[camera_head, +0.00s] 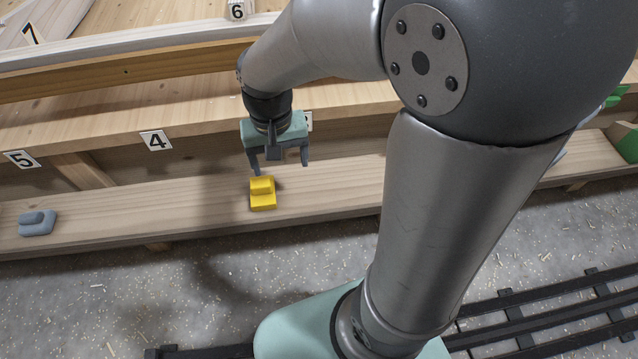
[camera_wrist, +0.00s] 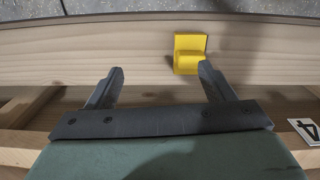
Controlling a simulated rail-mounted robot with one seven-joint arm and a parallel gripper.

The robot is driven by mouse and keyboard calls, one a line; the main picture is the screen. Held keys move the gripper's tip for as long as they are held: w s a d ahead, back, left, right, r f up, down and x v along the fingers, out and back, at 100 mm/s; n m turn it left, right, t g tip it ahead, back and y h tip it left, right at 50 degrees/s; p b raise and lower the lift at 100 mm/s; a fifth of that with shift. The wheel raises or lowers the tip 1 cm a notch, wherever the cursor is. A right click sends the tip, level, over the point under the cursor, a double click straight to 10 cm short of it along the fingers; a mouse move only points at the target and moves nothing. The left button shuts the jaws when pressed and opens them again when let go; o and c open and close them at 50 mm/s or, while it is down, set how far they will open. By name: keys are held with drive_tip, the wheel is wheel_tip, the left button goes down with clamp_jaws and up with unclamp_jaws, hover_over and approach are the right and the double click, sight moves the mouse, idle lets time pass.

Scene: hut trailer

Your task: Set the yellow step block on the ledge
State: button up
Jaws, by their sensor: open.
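In the wrist view the yellow step block (camera_wrist: 189,52) shows beyond the fingertips, nearer the right finger. The fingers of my gripper (camera_wrist: 160,72) are spread wide with nothing between them. The ledge also shows in the wrist view (camera_wrist: 80,55).
A grey-blue step block (camera_head: 37,223) lies on the ledge at the left. Number plates 5 (camera_head: 21,159) and 4 (camera_head: 156,140) are on the board behind it. Green pieces (camera_head: 625,140) are at the far right. Dark rails (camera_head: 560,305) run along the speckled floor.

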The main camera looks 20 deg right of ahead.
drive_tip(key=s+d+n, duration=0.1)
drive_tip(key=s+d, duration=0.5)
drive_tip(key=s, duration=0.5)
drive_tip(key=shift+s+d+r+n, duration=0.2)
drive_tip(key=shift+s+r+n, duration=0.1)
drive_tip(key=shift+n, duration=0.1)
